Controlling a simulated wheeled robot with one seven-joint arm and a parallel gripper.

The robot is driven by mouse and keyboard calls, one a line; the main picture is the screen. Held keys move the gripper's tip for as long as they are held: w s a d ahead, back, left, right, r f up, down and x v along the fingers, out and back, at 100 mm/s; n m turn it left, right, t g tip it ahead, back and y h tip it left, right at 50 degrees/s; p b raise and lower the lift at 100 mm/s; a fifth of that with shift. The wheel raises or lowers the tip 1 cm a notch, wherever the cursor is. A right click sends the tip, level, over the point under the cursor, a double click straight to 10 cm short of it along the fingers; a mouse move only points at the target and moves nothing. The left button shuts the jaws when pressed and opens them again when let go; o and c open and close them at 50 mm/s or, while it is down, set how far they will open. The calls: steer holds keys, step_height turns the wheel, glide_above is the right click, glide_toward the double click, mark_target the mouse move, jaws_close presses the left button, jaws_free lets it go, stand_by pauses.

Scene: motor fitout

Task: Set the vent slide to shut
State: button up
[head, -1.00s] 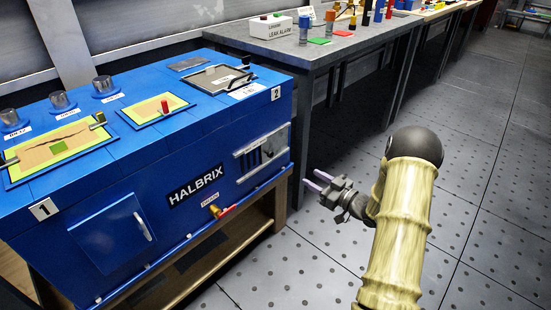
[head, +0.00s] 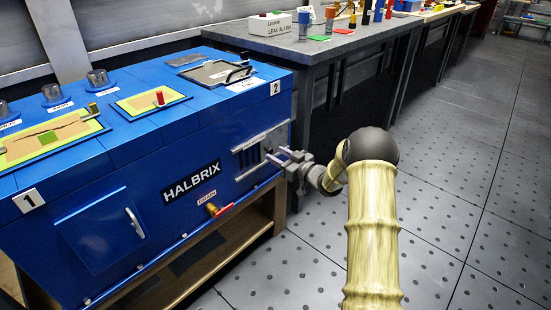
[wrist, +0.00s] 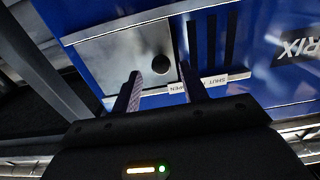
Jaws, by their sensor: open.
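The vent slide is a grey metal plate (wrist: 115,58) with a round black knob (wrist: 164,64) on the blue machine's side. In the wrist view the plate lies to the left of several dark vent slots (wrist: 211,40), which are uncovered. The knob is by the OPEN label (wrist: 178,86); the SHUT label (wrist: 213,80) is to its right, both upside down. In the head view the vent (head: 248,158) is at the right end of the front panel. My gripper (head: 274,157) is open at the vent; in the wrist view the knob appears between its fingertips. Contact cannot be told.
A red drain handle (head: 221,209) sticks out below the HALBRIX plate. A hinged door (head: 101,230) with a handle is at the machine's left. A grey workbench (head: 318,50) stands behind to the right. The floor (head: 455,230) to the right is clear.

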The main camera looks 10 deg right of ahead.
steer(key=shift+x, duration=0.8)
steer(key=shift+a, duration=0.1)
jaws_close()
